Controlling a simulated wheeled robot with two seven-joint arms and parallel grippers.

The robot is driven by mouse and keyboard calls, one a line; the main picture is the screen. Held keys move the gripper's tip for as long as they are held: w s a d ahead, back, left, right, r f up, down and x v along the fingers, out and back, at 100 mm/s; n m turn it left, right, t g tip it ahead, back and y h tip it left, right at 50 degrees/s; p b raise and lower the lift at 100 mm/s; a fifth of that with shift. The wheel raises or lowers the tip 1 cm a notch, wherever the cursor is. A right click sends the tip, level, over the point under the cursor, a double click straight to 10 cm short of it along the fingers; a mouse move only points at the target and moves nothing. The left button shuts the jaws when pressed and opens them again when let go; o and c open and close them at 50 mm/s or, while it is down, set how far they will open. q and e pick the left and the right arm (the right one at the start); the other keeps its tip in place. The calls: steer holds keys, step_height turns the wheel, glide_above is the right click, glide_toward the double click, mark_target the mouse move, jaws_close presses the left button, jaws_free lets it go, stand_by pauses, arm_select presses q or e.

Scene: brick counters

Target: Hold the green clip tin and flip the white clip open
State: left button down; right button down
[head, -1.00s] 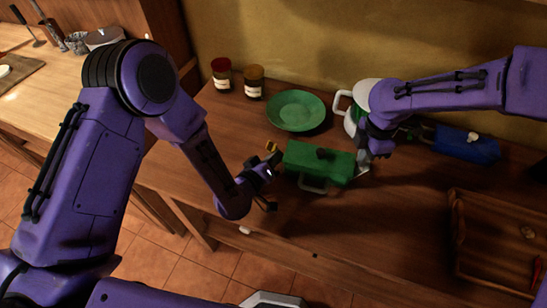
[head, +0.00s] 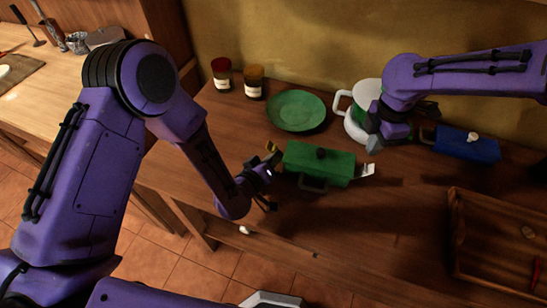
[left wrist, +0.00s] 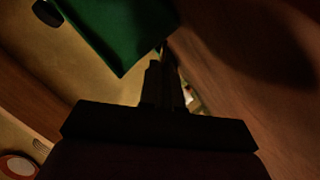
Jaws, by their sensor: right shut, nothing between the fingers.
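My left gripper (head: 268,188) is beside the tin's left end; contact and finger gap are unclear. In the left wrist view the tin (left wrist: 120,30) is beyond the dark fingers (left wrist: 165,85). My right gripper (head: 374,140) is shut and empty, above and behind the white clip, apart from it, in front of the white pot.
A green plate (head: 296,111) and two jars (head: 254,84) stand behind the tin. A white pot (head: 354,122) is behind its right end. A blue tin (head: 467,145) and wooden tray (head: 456,240) lie to the right. The counter in front is clear.

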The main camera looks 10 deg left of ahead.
steer(key=shift+r, duration=0.95)
arm_select(q)
steer(key=c, duration=1.3)
jaws_free()
steer(key=shift+o, duration=0.2)
steer(key=shift+s, duration=0.1)
steer(key=v, duration=1.1)
steer(key=shift+s+a, duration=0.15)
steer(key=shift+s, duration=0.2)
